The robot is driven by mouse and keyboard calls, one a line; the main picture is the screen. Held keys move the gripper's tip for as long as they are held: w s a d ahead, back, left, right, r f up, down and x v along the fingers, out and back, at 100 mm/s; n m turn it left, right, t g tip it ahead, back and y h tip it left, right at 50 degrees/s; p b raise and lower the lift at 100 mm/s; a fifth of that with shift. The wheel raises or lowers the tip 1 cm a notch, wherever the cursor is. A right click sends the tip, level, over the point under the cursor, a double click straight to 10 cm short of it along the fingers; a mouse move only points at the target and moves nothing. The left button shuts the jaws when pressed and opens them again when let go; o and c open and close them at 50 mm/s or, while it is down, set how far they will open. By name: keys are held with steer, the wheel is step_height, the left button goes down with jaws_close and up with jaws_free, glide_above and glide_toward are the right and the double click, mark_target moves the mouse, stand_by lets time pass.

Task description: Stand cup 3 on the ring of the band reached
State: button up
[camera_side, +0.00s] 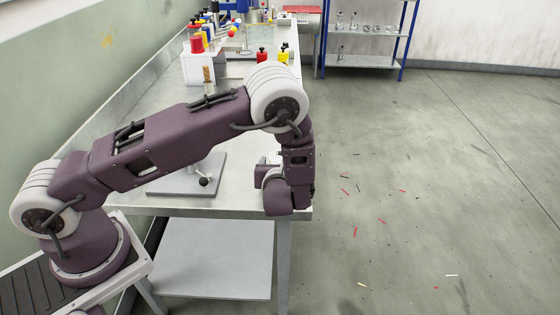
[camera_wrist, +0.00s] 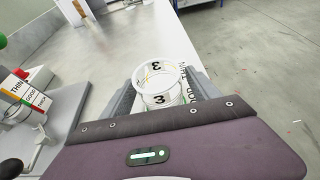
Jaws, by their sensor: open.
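Cup 3 (camera_wrist: 158,92) is a clear, round cup marked with a black 3. In the wrist view it stands on the bench between the two fingers of my gripper (camera_wrist: 161,86), which are apart, one on each side. I cannot tell whether either finger touches it. In the side view my wrist (camera_side: 288,190) is low at the bench's front right corner and hides the fingers and most of the cup. A board (camera_wrist: 22,100) with coloured bands, lettered THIN and GOOD among others, is at the left of the wrist view.
A grey base plate (camera_side: 172,186) with a black-knobbed lever (camera_side: 204,181) stands left of my wrist. Several red- and yellow-capped containers stand farther back on the bench (camera_side: 160,112). Its right edge is close to my gripper. A glassware shelf (camera_side: 362,33) is at the back.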

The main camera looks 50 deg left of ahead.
steer(key=v, duration=0.9)
steer(key=shift+s+d+r, duration=0.1)
steer(key=s+a+r+n+g+h, duration=0.1)
steer(key=s+a+r+n+g, duration=0.3)
steer(key=s+r+n, duration=0.4)
steer(key=s+a+r+n+g+h, duration=0.1)
steer(key=s+a+r+n+g, duration=0.25)
steer(key=s+r+n, duration=0.4)
steer(key=s+d+r+n+t+h, duration=0.3)
steer(key=s+d+r+n+h, duration=0.4)
steer(key=s+d+n, duration=0.2)
steer(key=shift+s+n+h, duration=0.3)
steer(key=shift+s+n, duration=0.25)
steer(key=shift+n, duration=0.7)
